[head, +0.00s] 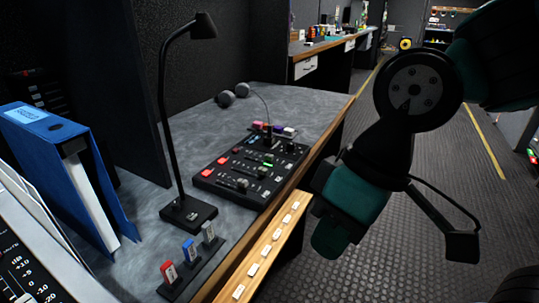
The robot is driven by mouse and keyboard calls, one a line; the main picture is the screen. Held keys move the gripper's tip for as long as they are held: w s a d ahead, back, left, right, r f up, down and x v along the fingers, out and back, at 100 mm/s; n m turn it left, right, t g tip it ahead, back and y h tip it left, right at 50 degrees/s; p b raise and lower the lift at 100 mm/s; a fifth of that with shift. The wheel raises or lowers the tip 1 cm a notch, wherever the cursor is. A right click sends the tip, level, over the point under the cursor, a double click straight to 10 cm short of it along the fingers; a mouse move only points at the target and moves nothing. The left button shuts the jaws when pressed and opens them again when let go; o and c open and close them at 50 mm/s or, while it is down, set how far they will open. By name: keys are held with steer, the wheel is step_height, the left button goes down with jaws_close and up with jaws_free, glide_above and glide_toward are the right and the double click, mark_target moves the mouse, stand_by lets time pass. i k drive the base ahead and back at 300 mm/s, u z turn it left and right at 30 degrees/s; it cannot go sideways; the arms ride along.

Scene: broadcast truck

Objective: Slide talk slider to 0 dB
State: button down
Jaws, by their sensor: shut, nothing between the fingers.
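A black control panel (228,187) lies on the grey desk, with red and green buttons and small dark sliders (243,184). At the lower left edge, part of another console (22,272) shows a printed scale with numbers. Its labels are too small or cut off, and I cannot tell which slider is the talk slider or where it stands on a dB scale. My gripper (328,240), teal and black, hangs right of the desk's wooden edge, over the floor side. It appears shut and empty, apart from both panels. Its fingertips are hard to make out.
A black desk lamp (178,130) stands left of the control panel. A blue binder (62,165) stands at the left. A wooden strip (268,252) with white tags runs along the desk edge. The right floor is open.

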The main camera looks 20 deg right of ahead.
mark_target(268, 157)
steer(key=u, duration=0.55)
steer(key=k, duration=1.3)
steer(key=z, duration=0.1)
steer(key=i, duration=0.5)
steer(key=z, duration=0.85)
steer(key=i, duration=0.75)
steer(key=u, duration=0.65)
steer(key=i, duration=0.55)
steer(key=u, duration=0.6)
